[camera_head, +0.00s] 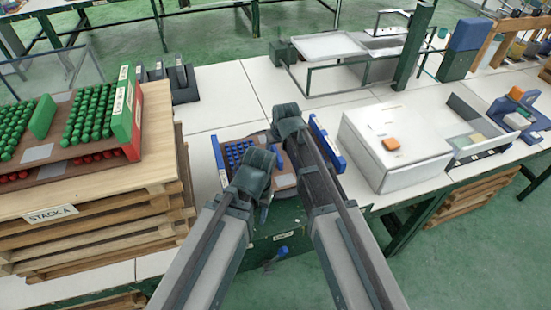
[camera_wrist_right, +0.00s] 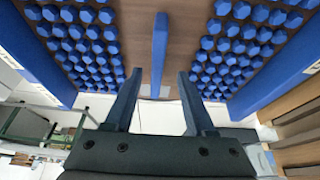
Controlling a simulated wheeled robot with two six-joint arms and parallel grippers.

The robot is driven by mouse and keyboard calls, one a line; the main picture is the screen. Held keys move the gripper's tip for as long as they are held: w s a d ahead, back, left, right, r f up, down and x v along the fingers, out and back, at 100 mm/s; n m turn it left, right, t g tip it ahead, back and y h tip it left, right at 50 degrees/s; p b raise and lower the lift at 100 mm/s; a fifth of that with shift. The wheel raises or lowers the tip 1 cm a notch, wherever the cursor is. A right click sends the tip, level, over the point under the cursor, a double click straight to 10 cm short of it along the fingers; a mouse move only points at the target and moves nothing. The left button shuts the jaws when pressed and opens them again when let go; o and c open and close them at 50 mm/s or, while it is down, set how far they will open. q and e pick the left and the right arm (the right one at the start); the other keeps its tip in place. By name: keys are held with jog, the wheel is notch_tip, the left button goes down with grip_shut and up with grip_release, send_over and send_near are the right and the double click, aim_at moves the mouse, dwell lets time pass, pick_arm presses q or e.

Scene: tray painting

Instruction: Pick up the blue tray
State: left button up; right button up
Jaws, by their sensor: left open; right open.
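The blue tray lies on the white table in the head view, with its left blue wall (camera_head: 219,160) and right blue wall (camera_head: 328,143) showing. Its middle is largely hidden by my grippers and arms. In the right wrist view, its brown base holds many blue pegs (camera_wrist_right: 225,45) on both sides of a central blue bar (camera_wrist_right: 160,45). My right gripper (camera_wrist_right: 160,73) is open and empty, with the bar's near end between its fingertips in the picture; I cannot tell the height gap. My left gripper (camera_head: 254,178) is open over the tray's near left part; its fingertips are unclear.
A white box (camera_head: 395,150) with an orange item (camera_head: 391,144) stands right of the blue tray. Dark holders (camera_head: 180,83) stand behind left. White table surface is free behind the tray.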

aim_at(276, 150)
pick_arm(q)
notch_tip(276, 150, down, 4)
jog(key=b, duration=0.3)
jog(key=shift+f+b, duration=0.15)
jog(key=shift+b, duration=0.15)
pick_arm(e)
jog(key=x, duration=0.4)
jog(key=shift+w+d+f, duration=0.1)
jog(key=shift+w+f, duration=0.2)
jog(key=shift+w, duration=0.05)
jog(key=shift+r, duration=0.1)
grip_shut()
